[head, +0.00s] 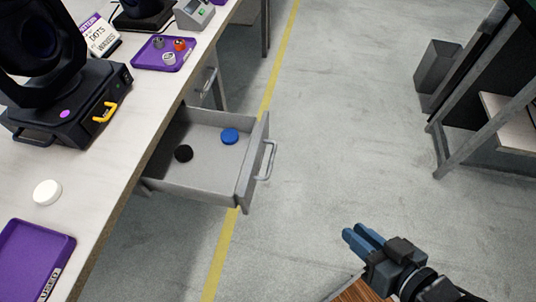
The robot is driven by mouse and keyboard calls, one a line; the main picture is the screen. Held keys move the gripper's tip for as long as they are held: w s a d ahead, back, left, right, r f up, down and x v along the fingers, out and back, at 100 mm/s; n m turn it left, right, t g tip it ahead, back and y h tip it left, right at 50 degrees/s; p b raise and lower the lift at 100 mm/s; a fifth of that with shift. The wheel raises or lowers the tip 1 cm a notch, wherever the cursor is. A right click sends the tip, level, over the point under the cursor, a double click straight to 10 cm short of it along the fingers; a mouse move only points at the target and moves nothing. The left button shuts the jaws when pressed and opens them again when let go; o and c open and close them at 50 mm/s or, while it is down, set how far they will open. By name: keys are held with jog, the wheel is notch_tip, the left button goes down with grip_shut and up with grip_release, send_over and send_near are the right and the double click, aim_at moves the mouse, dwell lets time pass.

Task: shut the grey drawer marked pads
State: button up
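A grey drawer (205,185) stands pulled well out from under the white worktop, with a bar handle (268,160) on its front. A blue round item (230,136) and a black round item (184,153) lie inside it. I see no marking on this drawer; the outer face of its front is turned mostly away. My gripper (357,236) is in the lower right, apart from the drawer and to the right of its front. Its blue fingers lie close together, and I cannot tell whether they are fully shut. I see nothing held.
Another handle (209,80) shows on a closed front farther back. The worktop (115,165) carries a stage light (70,100), a purple tray (148,55), a purple tray marked USED (35,262) and a white disc (47,193). Grey floor (350,130) is clear right of the drawer.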

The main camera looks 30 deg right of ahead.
jog(key=w+f+m, duration=0.1)
jog(key=w+f, duration=0.1)
jog(key=w+d+f+g, duration=0.1)
jog(key=w, duration=0.1)
jog(key=w+f+m+g+y+p, duration=0.1)
jog(key=w+f, duration=0.1)
jog(key=w, duration=0.1)
jog(key=shift+d+f+m, duration=0.3)
grip_shut()
jog(key=m+g+y+p, duration=0.3)
jog(key=y, duration=0.3)
send_near(258, 162)
jog(key=x, duration=0.5)
jog(key=shift+w+a+f, duration=0.15)
jog(key=shift+w+f, duration=0.1)
